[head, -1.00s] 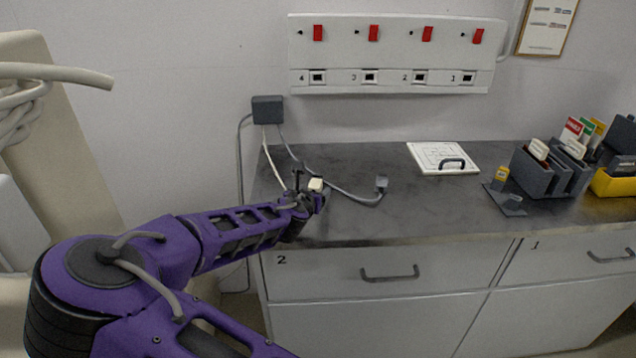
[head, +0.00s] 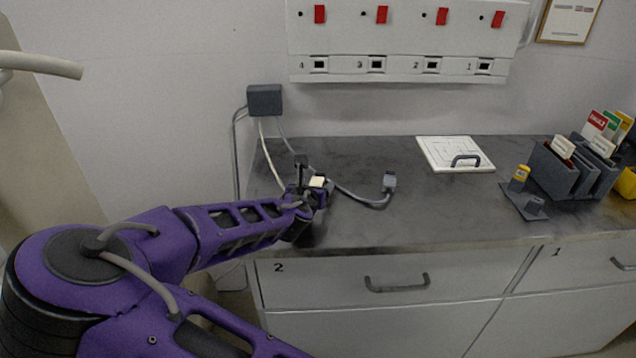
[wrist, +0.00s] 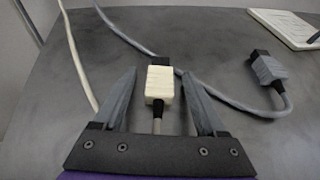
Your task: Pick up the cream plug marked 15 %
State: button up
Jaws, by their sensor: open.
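The cream plug (wrist: 160,84) lies on the grey counter between the two fingers of my gripper (wrist: 158,82) in the wrist view. Free space shows on both sides of it, so the open fingers do not touch it. Its marking is not readable. In the head view the cream plug (head: 318,182) shows at my gripper (head: 312,186), partly hidden by the fingers. A second, grey plug (head: 389,182) lies on the counter to the right; it also shows in the wrist view (wrist: 266,68).
A grey box (head: 264,100) on the wall has cables running down onto the counter (head: 400,220). A white panel with a handle (head: 455,154) lies further right, near grey holders (head: 560,170). A socket strip (head: 400,67) is on the wall above. The counter's middle is clear.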

grip_shut()
dwell(0.3)
